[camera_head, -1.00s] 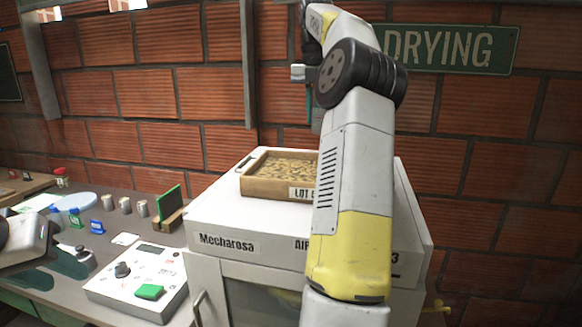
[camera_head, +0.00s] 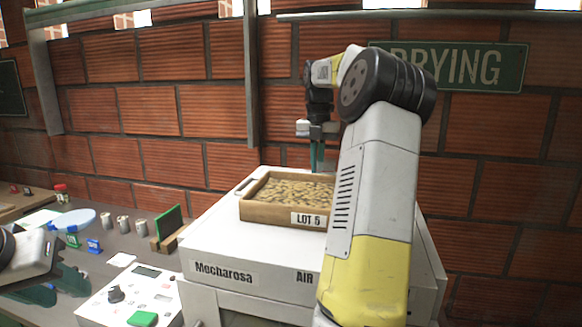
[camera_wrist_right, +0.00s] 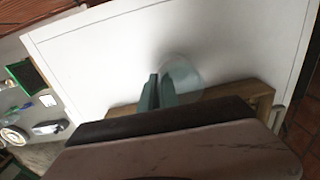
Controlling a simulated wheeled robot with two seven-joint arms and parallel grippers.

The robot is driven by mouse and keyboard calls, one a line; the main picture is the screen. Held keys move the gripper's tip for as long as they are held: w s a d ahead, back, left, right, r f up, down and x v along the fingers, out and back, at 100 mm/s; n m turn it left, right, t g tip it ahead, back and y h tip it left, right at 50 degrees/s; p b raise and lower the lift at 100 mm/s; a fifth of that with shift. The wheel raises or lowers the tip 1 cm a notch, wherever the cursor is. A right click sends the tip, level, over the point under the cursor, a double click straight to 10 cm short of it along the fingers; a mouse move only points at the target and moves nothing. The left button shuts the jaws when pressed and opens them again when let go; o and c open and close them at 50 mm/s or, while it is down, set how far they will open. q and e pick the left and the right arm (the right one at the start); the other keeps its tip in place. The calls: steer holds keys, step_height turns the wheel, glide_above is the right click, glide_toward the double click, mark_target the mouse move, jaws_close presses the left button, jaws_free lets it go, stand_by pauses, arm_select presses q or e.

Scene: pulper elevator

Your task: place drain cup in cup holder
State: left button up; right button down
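A clear, round, cup-like thing (camera_wrist_right: 188,72) shows in the right wrist view over the white dryer top, against my right gripper's teal fingers. I cannot tell whether it is the drain cup, or whether it is gripped or merely beside the fingers. My right gripper (camera_head: 317,157) points down behind the wooden tray, partly hidden by my arm; its fingers (camera_wrist_right: 160,90) are close together with a narrow gap. My left gripper (camera_head: 54,288) is over the bench at the lower left, its teal fingers apart and apparently empty. I cannot make out a cup holder for certain.
The wooden tray (camera_head: 283,212) of beans, labelled LOT 5, sits on the white Mecharosa dryer (camera_head: 215,250). Several small metal cups (camera_head: 123,224), a green board (camera_head: 168,226) and a control box (camera_head: 120,305) stand on the bench. A brick wall (camera_head: 170,100) closes the back.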

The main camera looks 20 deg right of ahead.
steer(key=shift+f, duration=0.15)
steer(key=c, duration=1.6)
jaws_free()
